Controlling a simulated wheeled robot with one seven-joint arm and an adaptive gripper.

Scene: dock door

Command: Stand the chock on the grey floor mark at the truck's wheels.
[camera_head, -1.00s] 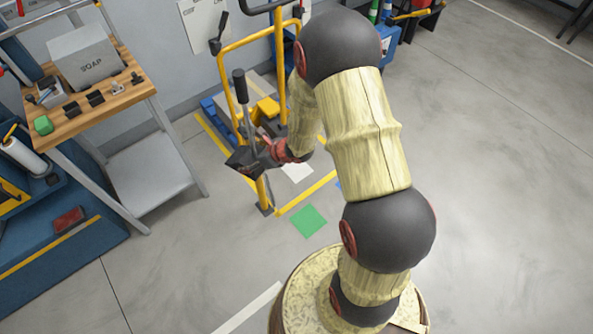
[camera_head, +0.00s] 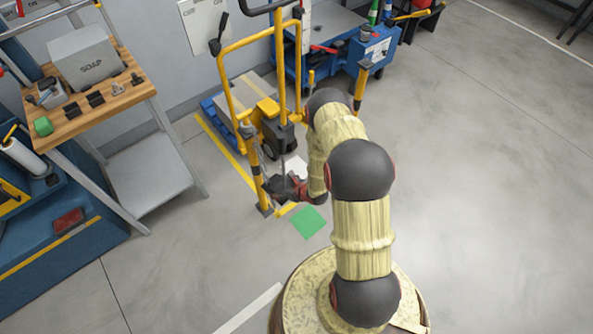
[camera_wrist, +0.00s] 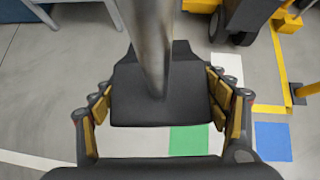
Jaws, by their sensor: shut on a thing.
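My gripper (camera_head: 288,188) is shut on the dark chock (camera_wrist: 160,95), whose body fills the space between the finger pads in the wrist view. A grey handle rod (camera_wrist: 152,40) rises from the chock. In the head view the chock (camera_head: 276,189) is small and partly hidden by my gripper, near the yellow post. The truck's yellow frame (camera_head: 231,90) stands behind it, with dark wheels (camera_head: 272,142) also showing in the wrist view (camera_wrist: 242,38). A pale grey-white floor mark (camera_head: 297,166) lies just past my gripper, near the wheels; it also shows in the wrist view (camera_wrist: 228,66).
A green floor mark (camera_head: 309,222) lies nearer me, and a blue one (camera_wrist: 272,141) shows at the right in the wrist view. A yellow post (camera_head: 259,188) stands close left of my gripper. A wooden-topped bench (camera_head: 90,105) is left. Open floor lies right.

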